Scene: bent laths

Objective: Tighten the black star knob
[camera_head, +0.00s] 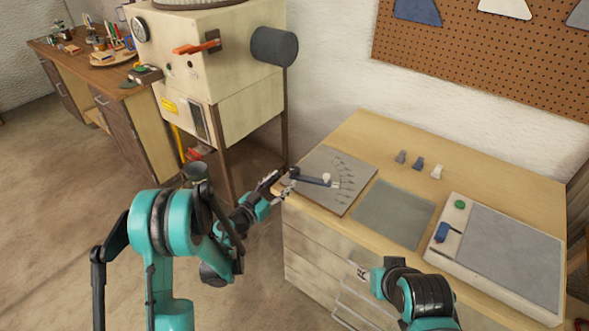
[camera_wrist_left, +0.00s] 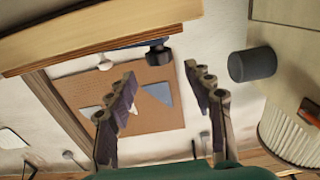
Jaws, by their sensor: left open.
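The black star knob (camera_wrist_left: 158,55) shows in the left wrist view at the end of a dark blue bar, by the bench edge. In the head view the dark blue bar (camera_head: 312,180) lies on a grey plate (camera_head: 338,203) with a fan of scale marks; a white knob (camera_head: 326,177) stands at its right part. The black knob sits near the bar's left end, partly masked by my gripper. My left gripper (camera_head: 281,182) is open and empty at the bench's left corner. In its wrist view the fingers (camera_wrist_left: 160,78) stand apart, with the knob beyond and between their tips.
A grey mat (camera_head: 394,213) lies right of the plate. Three small clips (camera_head: 419,163) stand behind it. A white-framed board (camera_head: 468,273) with a green button is at the right. A cream machine (camera_head: 214,70) with a dark cylinder stands left of the bench.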

